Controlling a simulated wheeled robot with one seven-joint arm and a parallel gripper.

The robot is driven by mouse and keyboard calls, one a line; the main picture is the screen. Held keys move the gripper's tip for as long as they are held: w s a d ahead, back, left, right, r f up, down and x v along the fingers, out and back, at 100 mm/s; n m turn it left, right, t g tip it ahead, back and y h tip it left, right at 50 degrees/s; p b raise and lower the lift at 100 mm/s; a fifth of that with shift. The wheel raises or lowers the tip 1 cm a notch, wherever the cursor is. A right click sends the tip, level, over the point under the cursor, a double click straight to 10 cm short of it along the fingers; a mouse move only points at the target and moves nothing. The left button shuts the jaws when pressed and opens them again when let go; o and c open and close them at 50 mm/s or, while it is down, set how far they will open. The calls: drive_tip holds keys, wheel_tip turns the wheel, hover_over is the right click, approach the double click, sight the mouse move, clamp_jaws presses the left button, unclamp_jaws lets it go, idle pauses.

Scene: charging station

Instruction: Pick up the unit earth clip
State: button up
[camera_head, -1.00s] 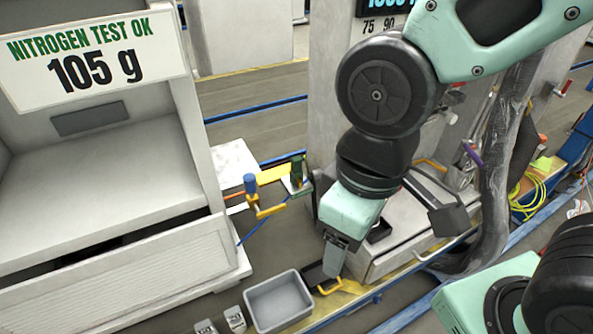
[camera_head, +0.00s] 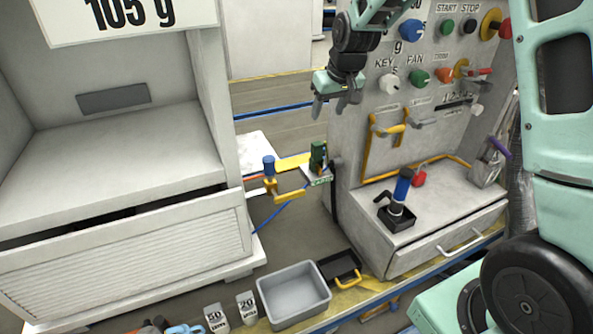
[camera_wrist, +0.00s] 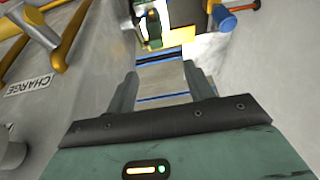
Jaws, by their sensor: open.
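A small green upright piece (camera_head: 318,156), which looks like the unit earth clip, stands on a small pale plate with a green label beside the grey cabinet. Its lettering is too small to read. It also shows at the top of the wrist view as a green and yellow piece (camera_wrist: 153,28). My gripper (camera_head: 331,105) is open and empty, fingers pointing down, above the green piece and apart from it. In the wrist view the open fingers (camera_wrist: 161,88) have only floor and a blue line between them.
The grey control cabinet (camera_head: 350,185) with knobs and a yellow handle (camera_head: 365,150) stands close right of my gripper. A blue-topped yellow fitting (camera_head: 270,180) is left of the green piece. A grey bin (camera_head: 293,295) and a white machine (camera_head: 120,170) stand lower and left.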

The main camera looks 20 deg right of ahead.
sight(317, 143)
drive_tip(key=x, duration=0.4)
drive_tip(key=p+x, duration=0.1)
drive_tip(key=x, duration=0.2)
drive_tip(key=d+x, duration=0.1)
drive_tip(key=x, duration=0.3)
drive_tip(key=shift+w+f, duration=0.15)
drive_tip(key=shift+w, duration=0.3)
drive_tip(key=shift+p+x, duration=0.85)
drive_tip(key=shift+x, duration=2.3)
drive_tip(key=shift+s, duration=0.1)
drive_tip(key=c, duration=1.1)
